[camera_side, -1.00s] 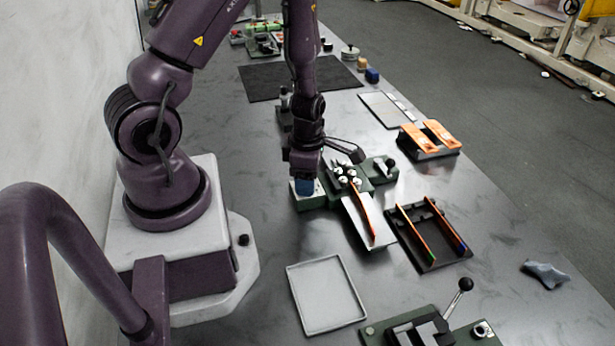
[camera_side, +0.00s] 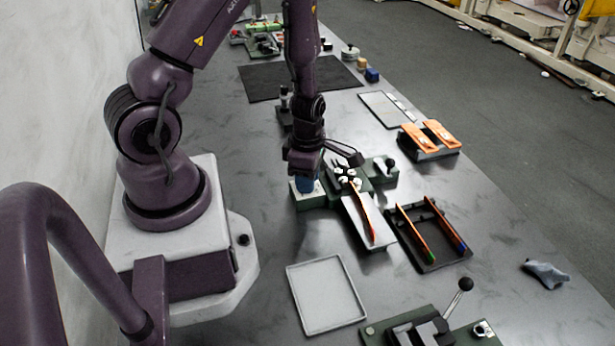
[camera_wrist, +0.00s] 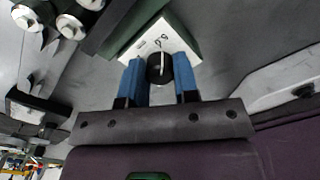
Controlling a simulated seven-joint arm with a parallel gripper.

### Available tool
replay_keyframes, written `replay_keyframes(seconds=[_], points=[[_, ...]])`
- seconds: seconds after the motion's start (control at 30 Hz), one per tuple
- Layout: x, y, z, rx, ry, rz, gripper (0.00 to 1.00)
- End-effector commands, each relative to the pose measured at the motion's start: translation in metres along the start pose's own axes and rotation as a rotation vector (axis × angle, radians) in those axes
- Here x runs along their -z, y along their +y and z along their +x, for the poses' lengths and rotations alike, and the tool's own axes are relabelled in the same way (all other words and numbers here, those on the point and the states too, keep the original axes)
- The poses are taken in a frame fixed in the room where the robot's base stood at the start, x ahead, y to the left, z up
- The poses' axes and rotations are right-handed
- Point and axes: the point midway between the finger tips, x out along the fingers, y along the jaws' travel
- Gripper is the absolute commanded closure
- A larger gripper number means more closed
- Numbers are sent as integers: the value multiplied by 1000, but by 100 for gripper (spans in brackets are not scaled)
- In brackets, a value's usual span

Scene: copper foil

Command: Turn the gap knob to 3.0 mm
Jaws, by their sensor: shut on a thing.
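The gap knob (camera_wrist: 159,69) is round and black with a white pointer line. It stands on a white dial plate (camera_wrist: 183,33) with small dark marks, too small to read surely. The pointer line runs toward the marks at the top of the wrist view. My gripper (camera_wrist: 160,80) has its blue fingers on both sides of the knob and is shut on it. In the side view my gripper (camera_side: 306,185) points down onto the green block (camera_side: 312,201) at the left end of the roller device (camera_side: 345,178). The fingers hide the knob there.
A strip of copper-coloured foil (camera_side: 363,215) lies on the metal chute in front of the rollers. A black rack (camera_side: 437,262) stands to its right, and an empty grey tray (camera_side: 326,295) lies nearer. A lever fixture (camera_side: 428,325) is at the front. Bare table surrounds the tray.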

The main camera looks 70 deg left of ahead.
Motion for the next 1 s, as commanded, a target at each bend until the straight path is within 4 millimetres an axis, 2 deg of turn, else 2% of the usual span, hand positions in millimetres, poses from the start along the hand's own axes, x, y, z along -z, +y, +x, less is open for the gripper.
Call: replay_keyframes(seconds=[1.0], points=[[1,0,-1,0,0,928,95]])
